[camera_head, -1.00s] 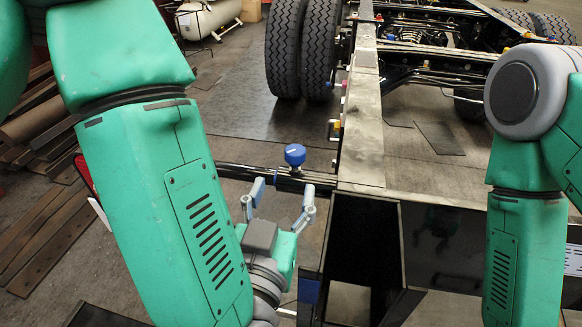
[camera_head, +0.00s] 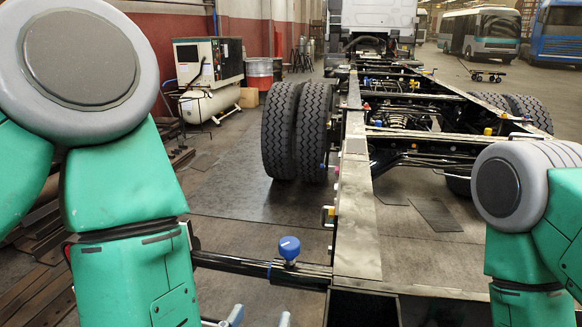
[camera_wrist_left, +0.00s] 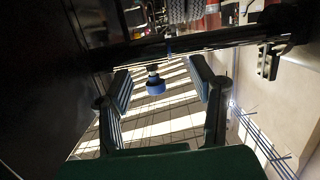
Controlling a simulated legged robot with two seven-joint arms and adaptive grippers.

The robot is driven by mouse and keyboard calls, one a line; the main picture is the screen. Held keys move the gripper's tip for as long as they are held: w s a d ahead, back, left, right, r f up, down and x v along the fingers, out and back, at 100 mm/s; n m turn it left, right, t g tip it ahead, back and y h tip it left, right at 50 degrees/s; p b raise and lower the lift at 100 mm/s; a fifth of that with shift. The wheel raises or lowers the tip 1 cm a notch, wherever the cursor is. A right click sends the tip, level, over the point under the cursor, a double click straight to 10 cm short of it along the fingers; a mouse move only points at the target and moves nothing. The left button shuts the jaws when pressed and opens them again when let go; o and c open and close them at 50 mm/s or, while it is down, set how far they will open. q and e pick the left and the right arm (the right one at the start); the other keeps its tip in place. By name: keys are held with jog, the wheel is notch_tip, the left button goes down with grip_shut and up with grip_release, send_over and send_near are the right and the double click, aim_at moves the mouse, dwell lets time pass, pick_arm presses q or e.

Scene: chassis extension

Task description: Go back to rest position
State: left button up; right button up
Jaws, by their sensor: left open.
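My left gripper (camera_head: 260,316) shows only its fingertips at the bottom edge of the head view. In the left wrist view, its two fingers (camera_wrist_left: 162,92) are spread apart with nothing between the pads. A blue knob (camera_head: 289,248) stands on a dark crossbar at the rear of the chassis, beyond the fingertips. In the left wrist view the blue knob (camera_wrist_left: 156,84) appears in the gap between the fingers, farther off and not held. My right arm (camera_head: 520,235) is at the right, and its gripper is out of the frame.
The truck chassis rail (camera_head: 357,215) runs away from me, with double tires (camera_head: 297,130) at its left. A compressor (camera_head: 208,100) and a barrel (camera_head: 260,73) stand at the back left. Metal planks (camera_head: 40,240) lie on the floor at left. Buses are parked far right.

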pick_arm(q)
jog(key=s+a+f+n+g+y, duration=0.1)
jog(key=s+a+f+g, duration=0.1)
jog(key=a+f+g, duration=0.5)
jog(key=s+a+f+g+y, duration=0.1)
jog(key=s+a+f, duration=0.3)
jog(key=f, duration=0.8)
jog(key=s+a+f+g+y, duration=0.1)
jog(key=s+a+f+g, duration=0.5)
jog(key=s+a, duration=0.5)
jog(key=shift+s+a+f+g, duration=0.15)
jog(key=shift+a+f+g, duration=0.25)
jog(key=shift+a+f, duration=0.3)
jog(key=shift+a+f, duration=0.1)
jog(key=shift+a, duration=0.05)
